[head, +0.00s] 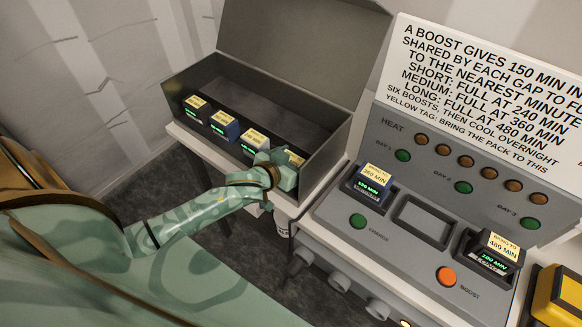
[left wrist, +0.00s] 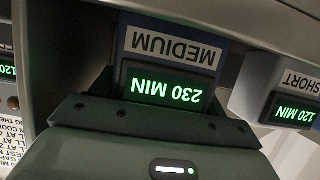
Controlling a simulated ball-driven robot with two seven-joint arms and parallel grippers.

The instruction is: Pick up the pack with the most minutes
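Several packs with yellow tags and green displays stand in a row along the front of an open grey box, including the leftmost pack (head: 195,108) and a blue pack (head: 224,127). My left gripper (head: 278,170) is at the right end of the row and partly hides the packs there. In the left wrist view, a blue MEDIUM pack reading 230 MIN (left wrist: 172,50) is right at the gripper, its text upside down. A SHORT pack reading 120 MIN (left wrist: 290,100) is to its right. The fingertips are not clear, so I cannot tell whether they grip. My right gripper is out of view.
The grey box (head: 185,82) has its lid raised. Right of it, a grey console (head: 345,215) holds a pack reading about 130 MIN (head: 372,183), an empty slot (head: 422,222) and a pack reading 180 MIN (head: 490,255). A sign (head: 490,85) stands behind.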

